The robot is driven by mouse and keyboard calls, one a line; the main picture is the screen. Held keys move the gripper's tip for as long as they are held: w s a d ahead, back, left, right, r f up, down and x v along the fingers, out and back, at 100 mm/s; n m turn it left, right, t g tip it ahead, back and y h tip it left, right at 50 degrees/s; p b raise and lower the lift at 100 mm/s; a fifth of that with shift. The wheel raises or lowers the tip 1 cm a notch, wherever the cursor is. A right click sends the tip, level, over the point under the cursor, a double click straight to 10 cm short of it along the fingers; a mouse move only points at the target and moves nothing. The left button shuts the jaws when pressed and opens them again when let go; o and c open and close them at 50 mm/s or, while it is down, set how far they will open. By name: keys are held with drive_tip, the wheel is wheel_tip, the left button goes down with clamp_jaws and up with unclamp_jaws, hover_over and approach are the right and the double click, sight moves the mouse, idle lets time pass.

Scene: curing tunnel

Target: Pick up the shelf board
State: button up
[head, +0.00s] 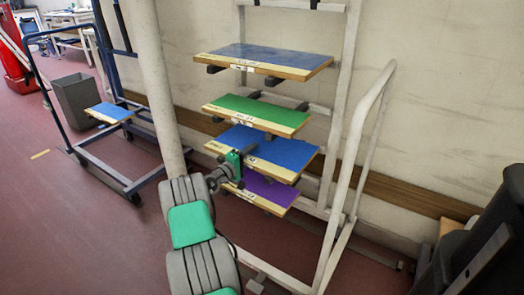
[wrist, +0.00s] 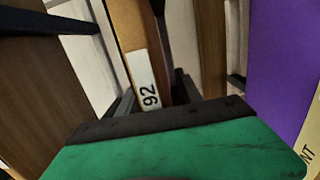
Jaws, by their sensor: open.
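Four shelf boards stand one above another on the white rack: a blue one (head: 262,57) on top, then a green one (head: 258,112), another blue one (head: 285,151), and a purple one (head: 266,190) lowest. My gripper (head: 246,156) is at the front edge of the lower blue board and hides part of it. In the wrist view, the open fingers (wrist: 155,98) stand either side of a wood-coloured board edge (wrist: 138,45) with a white label reading 92. Whether they touch it cannot be told. The purple board (wrist: 277,70) lies to the right there.
A blue trolley (head: 100,155) at left carries another small blue board (head: 109,111). A grey bin (head: 77,97) stands behind it. The rack's white side rail (head: 345,165) rises right of the boards. Red floor (head: 60,230) is clear at lower left.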

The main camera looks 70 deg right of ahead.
drive_tip(key=shift+c, duration=0.3)
clamp_jaws()
idle(0.9)
drive_tip(key=shift+r, duration=0.15)
